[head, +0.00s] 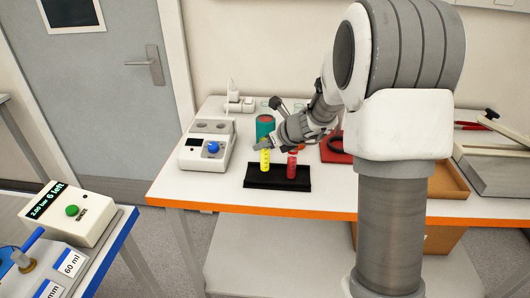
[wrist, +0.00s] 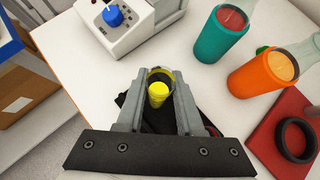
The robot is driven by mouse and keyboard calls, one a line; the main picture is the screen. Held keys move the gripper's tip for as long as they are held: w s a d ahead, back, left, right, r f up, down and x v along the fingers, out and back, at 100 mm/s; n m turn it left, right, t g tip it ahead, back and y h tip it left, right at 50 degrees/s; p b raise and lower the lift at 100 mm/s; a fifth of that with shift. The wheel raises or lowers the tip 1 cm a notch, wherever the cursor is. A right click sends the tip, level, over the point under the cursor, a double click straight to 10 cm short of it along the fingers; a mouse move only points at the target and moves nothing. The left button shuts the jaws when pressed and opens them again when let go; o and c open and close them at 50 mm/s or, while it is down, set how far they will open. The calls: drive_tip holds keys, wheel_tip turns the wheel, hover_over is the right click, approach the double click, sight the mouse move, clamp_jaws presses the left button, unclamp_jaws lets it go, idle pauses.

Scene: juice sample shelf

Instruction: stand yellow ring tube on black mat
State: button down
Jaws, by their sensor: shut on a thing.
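The yellow ring tube (head: 265,160) is upright between the fingers of my gripper (head: 265,146), over the left part of the black mat (head: 262,184). In the wrist view the yellow tube (wrist: 158,93) shows between the two grey fingers (wrist: 159,86), which are shut on it near its clear top. I cannot tell whether its base touches the mat. A red tube (head: 292,166) stands upright on the mat, to the right of the yellow one. The mat is mostly hidden under the gripper in the wrist view.
A white device with a blue knob (head: 213,147) stands left of the mat. A teal cup (head: 265,124) is behind the gripper; an orange cup (wrist: 262,74) shows in the wrist view. A red pad (wrist: 284,152) bears a black ring (wrist: 296,140). The table front left is clear.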

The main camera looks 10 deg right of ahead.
drive_tip(key=shift+f, duration=0.95)
drive_tip(key=shift+f+b, duration=0.2)
drive_tip(key=shift+b, duration=0.15)
drive_tip(key=c, duration=0.5)
unclamp_jaws()
drive_tip(key=shift+c, duration=0.2)
